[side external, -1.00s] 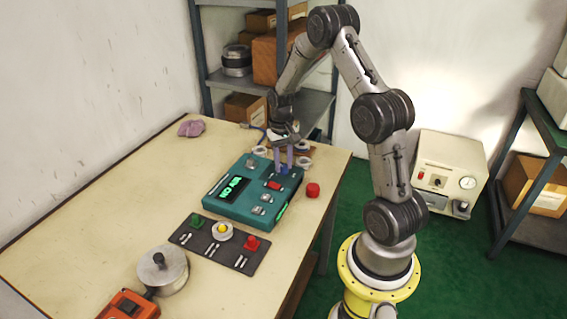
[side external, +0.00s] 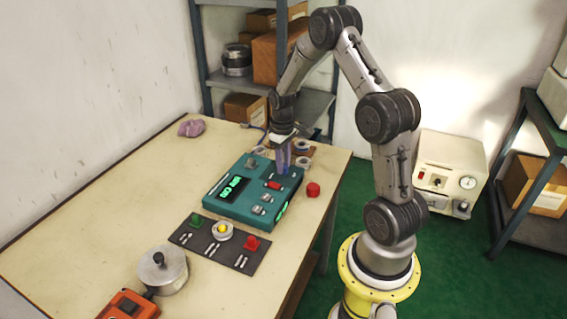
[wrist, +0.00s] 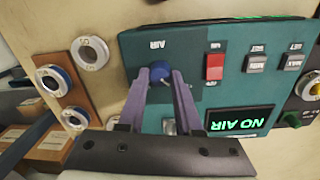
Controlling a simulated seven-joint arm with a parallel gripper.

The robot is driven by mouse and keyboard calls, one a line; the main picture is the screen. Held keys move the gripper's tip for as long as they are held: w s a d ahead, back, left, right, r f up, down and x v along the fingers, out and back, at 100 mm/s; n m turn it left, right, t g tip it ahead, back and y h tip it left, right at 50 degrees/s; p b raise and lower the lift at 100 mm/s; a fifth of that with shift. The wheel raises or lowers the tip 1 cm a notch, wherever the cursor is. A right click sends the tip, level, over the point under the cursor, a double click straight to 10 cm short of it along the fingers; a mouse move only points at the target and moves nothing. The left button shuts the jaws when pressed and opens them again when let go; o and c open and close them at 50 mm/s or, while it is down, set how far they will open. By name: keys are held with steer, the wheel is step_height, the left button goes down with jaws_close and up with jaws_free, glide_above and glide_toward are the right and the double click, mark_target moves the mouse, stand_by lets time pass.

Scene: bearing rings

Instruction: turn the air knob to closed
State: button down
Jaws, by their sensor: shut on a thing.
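The blue air knob (wrist: 160,71) is on the teal control box (wrist: 205,42), below the upside-down AIR label in the wrist view. My gripper (wrist: 160,82) is shut on the knob, one purple-grey finger on each side of it. In the side external view my gripper (side external: 284,172) points down at the far right part of the box (side external: 225,205), and its fingers hide the knob. The green display (wrist: 240,121) reads NO AIR. The knob's pointer mark cannot be made out.
A red switch (wrist: 215,66) and grey buttons (wrist: 256,63) sit beside the knob.

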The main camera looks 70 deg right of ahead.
steer(key=shift+r, duration=0.1)
stand_by(0.3)
steer(key=c, duration=0.6)
jaws_free()
steer(key=r, duration=1.3)
steer(key=shift+w+a+r, duration=0.1)
steer(key=shift+a+r, duration=0.1)
steer(key=shift+r, duration=0.2)
